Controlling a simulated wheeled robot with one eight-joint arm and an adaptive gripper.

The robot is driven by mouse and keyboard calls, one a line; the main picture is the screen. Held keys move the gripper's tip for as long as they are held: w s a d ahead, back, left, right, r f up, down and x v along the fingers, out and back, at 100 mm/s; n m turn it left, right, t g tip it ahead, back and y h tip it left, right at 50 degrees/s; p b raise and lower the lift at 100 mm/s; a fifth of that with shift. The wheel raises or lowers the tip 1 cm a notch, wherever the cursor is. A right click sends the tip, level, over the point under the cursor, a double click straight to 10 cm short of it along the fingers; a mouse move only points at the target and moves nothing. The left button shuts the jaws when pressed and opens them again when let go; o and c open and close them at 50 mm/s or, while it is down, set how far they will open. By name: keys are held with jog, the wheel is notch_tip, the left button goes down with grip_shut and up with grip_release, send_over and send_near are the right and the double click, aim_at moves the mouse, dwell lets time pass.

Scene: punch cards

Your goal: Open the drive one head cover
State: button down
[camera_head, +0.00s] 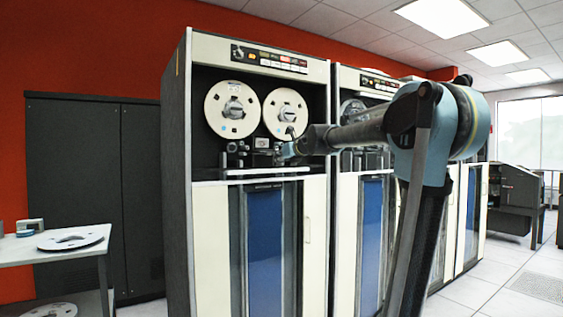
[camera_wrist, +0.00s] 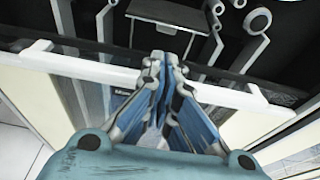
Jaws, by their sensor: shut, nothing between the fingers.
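The nearest tape drive (camera_head: 258,185) is a tall cabinet with two white reels side by side behind its upper front. A small light-grey block, likely the head cover (camera_head: 262,143), sits below and between the reels. In the wrist view a grey flat panel, likely the same cover (camera_wrist: 172,13), lies beyond my fingertips; I cannot tell whether it is open. My gripper (camera_head: 285,152) is at the right of the block, just above the white ledge. In the wrist view my gripper (camera_wrist: 166,60) is shut and empty, with its fingertips apart from the panel.
The white ledge (camera_head: 250,173) crosses the drive below the head area; in the wrist view a white bar (camera_wrist: 75,65) runs beneath my fingers. Rollers (camera_wrist: 257,20) stand at the upper right there. More drives stand at right. A side table (camera_head: 85,243) holds a reel at left.

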aim_at(267, 152)
jog(key=shift+x, duration=3.55)
